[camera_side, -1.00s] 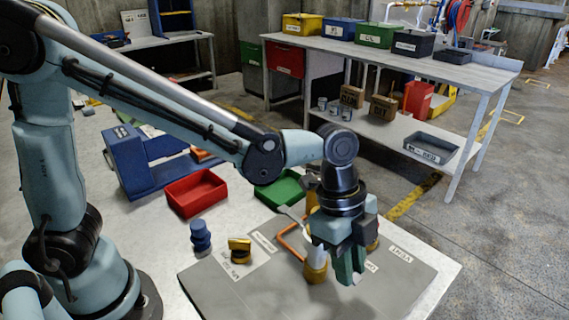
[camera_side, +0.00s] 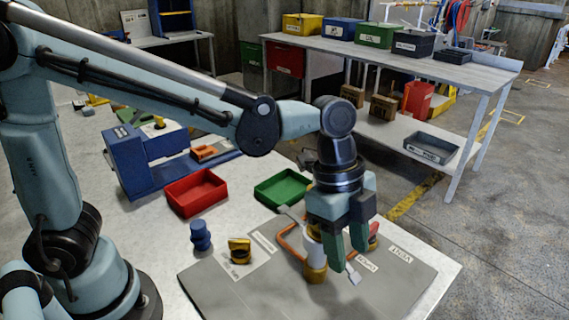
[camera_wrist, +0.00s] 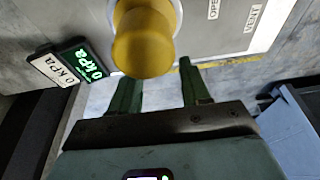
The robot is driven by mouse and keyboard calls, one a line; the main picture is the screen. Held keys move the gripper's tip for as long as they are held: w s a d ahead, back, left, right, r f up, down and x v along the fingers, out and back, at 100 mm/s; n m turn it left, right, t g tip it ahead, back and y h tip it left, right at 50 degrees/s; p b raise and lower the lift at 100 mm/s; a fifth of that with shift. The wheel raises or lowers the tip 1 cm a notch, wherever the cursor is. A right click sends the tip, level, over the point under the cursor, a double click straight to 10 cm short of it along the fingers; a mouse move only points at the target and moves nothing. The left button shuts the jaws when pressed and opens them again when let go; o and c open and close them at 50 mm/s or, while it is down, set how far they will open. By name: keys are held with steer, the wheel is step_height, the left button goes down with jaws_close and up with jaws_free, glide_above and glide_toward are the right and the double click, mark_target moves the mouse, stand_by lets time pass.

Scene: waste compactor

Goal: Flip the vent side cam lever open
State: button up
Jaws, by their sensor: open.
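The vent side of the grey panel carries a VENT label (camera_side: 400,254) and an OPEN label (camera_side: 367,264). A small pale tab (camera_side: 353,275), perhaps the end of the cam lever, shows just below my fingertips; the rest of the lever is hidden or unclear. A yellow-and-white fitting (camera_side: 315,268) stands left of my gripper. My gripper (camera_side: 346,250) points down with its green fingers apart and nothing seen between them. In the wrist view, the open fingers (camera_wrist: 158,85) lie below a yellow round cap (camera_wrist: 143,48); no lever is clear there.
An orange tube handle (camera_side: 291,240) stands behind the fitting. A red tray (camera_side: 197,196) and a green tray (camera_side: 282,190) lie behind the panel. A blue knob (camera_side: 200,236) and a yellow part (camera_side: 239,250) are left. The panel's front (camera_side: 300,305) is clear.

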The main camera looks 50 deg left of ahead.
steer(key=v, duration=0.8)
steer(key=shift+r, duration=0.2)
steer(key=y, duration=0.3)
glide_above(353, 273)
step_height(353, 273, down, 11)
steer(key=shift+f, duration=0.15)
stand_by(0.3)
jaws_close()
stand_by(0.3)
